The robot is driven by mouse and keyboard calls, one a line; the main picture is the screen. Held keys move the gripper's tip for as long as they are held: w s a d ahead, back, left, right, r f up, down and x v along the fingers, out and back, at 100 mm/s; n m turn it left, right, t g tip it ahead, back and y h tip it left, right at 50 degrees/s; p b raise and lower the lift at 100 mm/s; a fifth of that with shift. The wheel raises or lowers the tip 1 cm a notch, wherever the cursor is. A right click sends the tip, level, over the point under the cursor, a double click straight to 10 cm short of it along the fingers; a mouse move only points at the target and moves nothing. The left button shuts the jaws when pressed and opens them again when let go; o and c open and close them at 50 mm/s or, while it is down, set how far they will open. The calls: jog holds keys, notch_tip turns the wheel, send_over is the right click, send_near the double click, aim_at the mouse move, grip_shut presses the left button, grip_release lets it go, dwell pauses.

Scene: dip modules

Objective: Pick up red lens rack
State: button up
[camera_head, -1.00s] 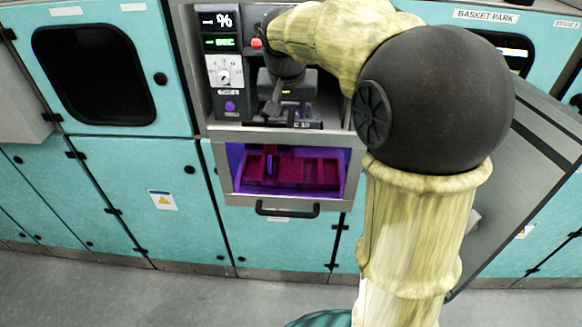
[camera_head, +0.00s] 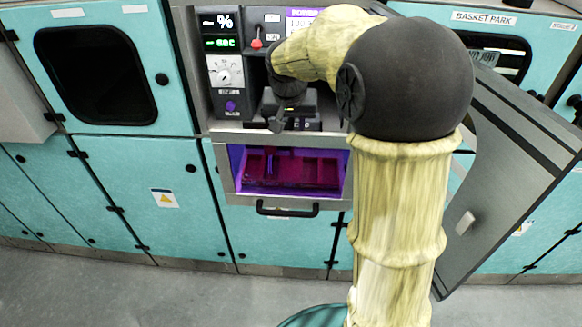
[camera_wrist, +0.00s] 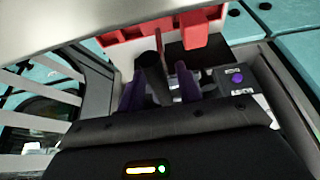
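The red lens rack (camera_head: 310,170), looking magenta under purple light, lies inside the lit window of a silver-framed compartment (camera_head: 330,201) in the head view. In the wrist view, a red slotted part (camera_wrist: 165,38), apparently the rack, shows beyond the fingers at the top. My gripper (camera_head: 278,122) is in front of the machine, above the compartment in the picture. In the wrist view my gripper (camera_wrist: 160,90) has two purple fingers apart. A dark cylinder and a thin red strip show near the gap; I cannot tell whether the fingers touch either. No rack is visibly held.
A black handle (camera_head: 287,209) runs along the compartment's lower front. The control panel (camera_head: 226,75) with a knob and purple button stands left of my gripper, with a red-tipped lever (camera_head: 257,40) beside it. A grey door panel (camera_head: 500,170) stands tilted at right.

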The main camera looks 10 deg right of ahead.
grip_shut()
jog(key=shift+r, duration=0.1)
notch_tip(320, 180, up, 10)
jog(key=shift+b, duration=0.7)
